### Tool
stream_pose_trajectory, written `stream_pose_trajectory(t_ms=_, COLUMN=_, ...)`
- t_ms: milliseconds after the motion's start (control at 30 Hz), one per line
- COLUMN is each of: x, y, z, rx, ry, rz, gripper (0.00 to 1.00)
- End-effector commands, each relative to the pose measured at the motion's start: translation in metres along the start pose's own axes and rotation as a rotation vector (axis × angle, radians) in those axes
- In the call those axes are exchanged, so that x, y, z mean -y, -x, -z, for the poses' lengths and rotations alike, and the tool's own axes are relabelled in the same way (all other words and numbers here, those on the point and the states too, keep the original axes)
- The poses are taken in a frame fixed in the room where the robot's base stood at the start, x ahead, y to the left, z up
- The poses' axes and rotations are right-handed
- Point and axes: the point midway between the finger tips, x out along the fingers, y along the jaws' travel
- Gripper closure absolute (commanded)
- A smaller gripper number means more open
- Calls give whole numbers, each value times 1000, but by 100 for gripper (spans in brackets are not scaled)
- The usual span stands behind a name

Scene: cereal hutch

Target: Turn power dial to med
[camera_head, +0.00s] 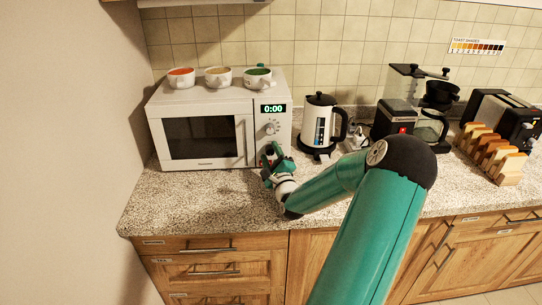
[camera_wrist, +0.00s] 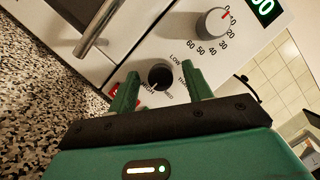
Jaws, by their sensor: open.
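The white microwave (camera_head: 208,122) stands on the counter, its display reading 0:00. In the wrist view its black power dial (camera_wrist: 159,74) sits low on the control panel, with LOW, MED and HIGH printed around it. I cannot tell for sure which label the dial points to. My gripper (camera_wrist: 161,70) is open, its two green fingers on either side of the dial, with gaps visible. In the head view my gripper (camera_head: 272,157) is at the lower right of the microwave front and hides the power dial there.
A grey timer dial (camera_wrist: 213,22) with minute numbers is above the power dial. The microwave handle (camera_wrist: 97,28) is to the left. Three bowls (camera_head: 218,77) stand on the microwave. A kettle (camera_head: 320,124) stands close on the right. The counter in front (camera_head: 200,190) is clear.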

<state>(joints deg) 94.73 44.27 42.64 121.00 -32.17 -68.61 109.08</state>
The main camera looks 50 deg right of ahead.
Motion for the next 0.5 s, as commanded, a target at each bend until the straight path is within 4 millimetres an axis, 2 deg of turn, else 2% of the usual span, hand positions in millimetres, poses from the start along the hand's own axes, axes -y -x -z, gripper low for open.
stream_pose_trajectory(t_ms=167, x=0, y=0, z=0, rx=0, ry=0, rz=0, gripper=50)
stream_pose_trajectory(t_ms=400, x=0, y=0, z=0, rx=-1, ry=0, rz=0, gripper=95)
stream_pose_trajectory(t_ms=500, x=0, y=0, z=0, rx=-1, ry=1, rz=0, gripper=95)
